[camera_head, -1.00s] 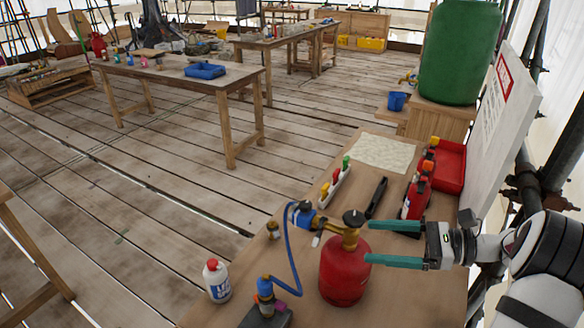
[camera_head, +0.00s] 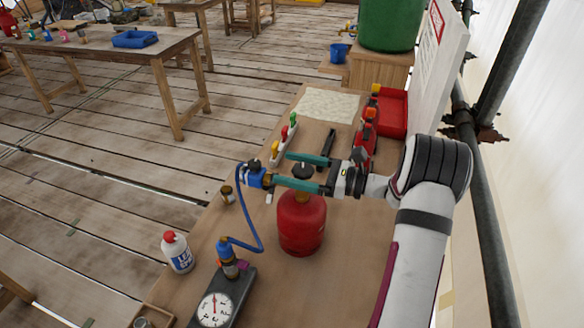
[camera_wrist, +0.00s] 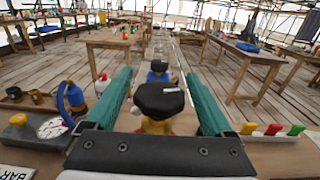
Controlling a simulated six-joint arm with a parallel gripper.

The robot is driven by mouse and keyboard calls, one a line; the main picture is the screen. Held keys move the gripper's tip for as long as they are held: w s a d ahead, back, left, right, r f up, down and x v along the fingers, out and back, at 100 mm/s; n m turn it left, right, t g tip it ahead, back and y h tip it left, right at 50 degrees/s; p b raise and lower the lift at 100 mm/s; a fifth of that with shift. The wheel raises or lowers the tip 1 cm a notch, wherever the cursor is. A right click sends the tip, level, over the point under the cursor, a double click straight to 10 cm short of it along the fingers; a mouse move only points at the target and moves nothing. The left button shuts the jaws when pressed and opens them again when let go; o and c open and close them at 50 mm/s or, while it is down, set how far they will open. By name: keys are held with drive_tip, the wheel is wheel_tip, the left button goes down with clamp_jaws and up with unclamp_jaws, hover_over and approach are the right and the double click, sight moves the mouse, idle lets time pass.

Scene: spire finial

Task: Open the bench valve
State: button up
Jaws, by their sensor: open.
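A red gas cylinder (camera_head: 301,225) stands upright on the bench with a black knob (camera_head: 304,171) on top. The knob also shows large in the wrist view (camera_wrist: 160,98), above a brass neck. A blue regulator (camera_head: 259,178) sits left of the knob, and a blue hose (camera_head: 259,226) runs from it to a blue-topped fitting (camera_head: 226,247) on the dark gauge box (camera_head: 239,290). I cannot tell which one is the bench valve. My gripper (camera_head: 287,169) is open, its teal fingers on either side of the knob. I see gaps beside the knob in the wrist view.
A white bottle with a red cap (camera_head: 178,252) stands at the bench's left edge. The bench right of the cylinder is clear.

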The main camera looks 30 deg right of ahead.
drive_tip(key=shift+a, duration=0.1)
drive_tip(key=shift+c, duration=0.2)
drive_tip(key=c, duration=1.3)
drive_tip(key=shift+g, duration=0.3)
drive_tip(key=shift+n+y, duration=0.3)
drive_tip(key=n+g+y, duration=0.2)
drive_tip(key=g, duration=0.1)
drive_tip(key=shift+s+a+n, duration=0.15)
drive_tip(key=shift+s+n, duration=0.05)
drive_tip(key=shift+n, duration=0.1)
drive_tip(key=shift+s+a+n+g+y, duration=0.15)
drive_tip(key=shift+n+g+y, duration=0.45)
drive_tip(key=shift+g, duration=0.55)
drive_tip(key=shift+s+d+n+g+y, duration=0.15)
drive_tip(key=shift+n+g+y, duration=0.25)
drive_tip(key=shift+n+g, duration=0.6)
drive_tip(key=shift+a+g, duration=0.1)
drive_tip(key=shift+g, duration=0.15)
drive_tip(key=o, duration=1.3)
